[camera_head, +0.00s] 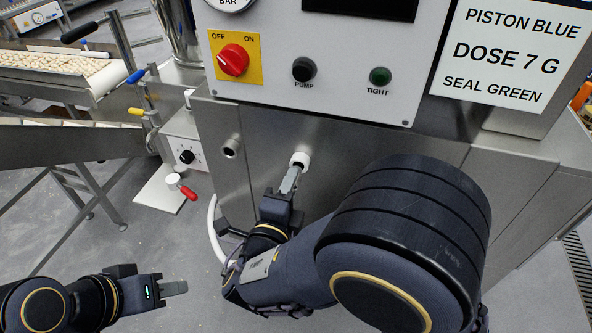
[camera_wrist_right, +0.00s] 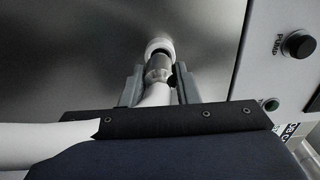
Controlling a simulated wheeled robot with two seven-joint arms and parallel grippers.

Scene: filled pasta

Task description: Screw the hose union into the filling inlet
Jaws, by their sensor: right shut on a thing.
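The hose union (camera_wrist_right: 157,68) is a metal fitting on the end of a white hose (camera_wrist_right: 40,138). My right gripper (camera_wrist_right: 157,88) is shut on it, one finger on each side. The union's front end meets a white round collar (camera_wrist_right: 159,46) at the steel panel, which appears to be the filling inlet; how deep the union sits is hidden. In the head view the white collar (camera_head: 300,159) shows just beyond my right gripper (camera_head: 290,180), which hides most of the union. My left gripper (camera_head: 174,288) is low at the left, away from the machine; its finger gap cannot be made out.
The control panel above holds a red OFF/ON switch (camera_head: 233,60), a black PUMP knob (camera_head: 303,69) and a green TIGHT light (camera_head: 380,76). A metal stub (camera_head: 232,146) sticks out left of the inlet. A conveyor with pasta (camera_head: 60,70) stands at the left.

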